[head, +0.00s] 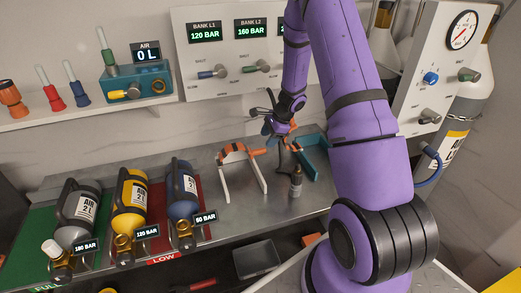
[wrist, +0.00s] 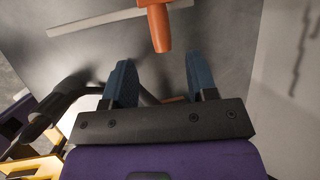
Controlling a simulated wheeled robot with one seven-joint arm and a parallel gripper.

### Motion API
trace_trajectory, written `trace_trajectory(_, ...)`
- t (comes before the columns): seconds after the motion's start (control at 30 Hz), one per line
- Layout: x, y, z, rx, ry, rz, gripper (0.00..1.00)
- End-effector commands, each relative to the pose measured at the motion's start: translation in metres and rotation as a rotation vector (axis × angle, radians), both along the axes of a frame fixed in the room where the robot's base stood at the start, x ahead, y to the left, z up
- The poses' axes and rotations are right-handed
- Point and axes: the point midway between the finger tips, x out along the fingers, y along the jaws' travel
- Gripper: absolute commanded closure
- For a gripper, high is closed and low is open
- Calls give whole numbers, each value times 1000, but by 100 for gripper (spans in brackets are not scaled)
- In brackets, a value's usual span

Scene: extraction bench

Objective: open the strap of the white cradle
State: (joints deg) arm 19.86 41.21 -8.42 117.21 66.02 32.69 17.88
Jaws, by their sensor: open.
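The white cradle (head: 262,178) stands on the steel bench, its two white rails pointing toward the front. An orange strap (head: 233,152) arches over its back end, with an orange handle (head: 258,152) sticking out to the right. The strap looks closed over the cradle. My gripper (head: 272,128) is above and just right of this handle. In the wrist view my gripper (wrist: 158,85) is open, with blue fingertips apart and nothing held between them. The orange handle (wrist: 160,28) lies just beyond the fingertips, and a white rail (wrist: 110,18) shows behind it.
A teal cradle (head: 308,165) stands right of the white one, partly hidden by my arm. Three air cylinders (head: 131,200) lie on coloured mats at left. A gauge panel (head: 228,55) is behind.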

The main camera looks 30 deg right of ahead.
Motion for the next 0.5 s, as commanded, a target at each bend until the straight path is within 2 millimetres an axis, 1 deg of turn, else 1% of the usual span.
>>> trace_trajectory(0.03, 3, 5, -10, 1, 2, 3, 47)
trace_trajectory(0.2, 11, 14, -36, 0, 2, 3, 47)
trace_trajectory(0.33, 16, 20, -50, 1, 0, 4, 47)
trace_trajectory(0.5, 19, 23, -60, -1, 0, 3, 47)
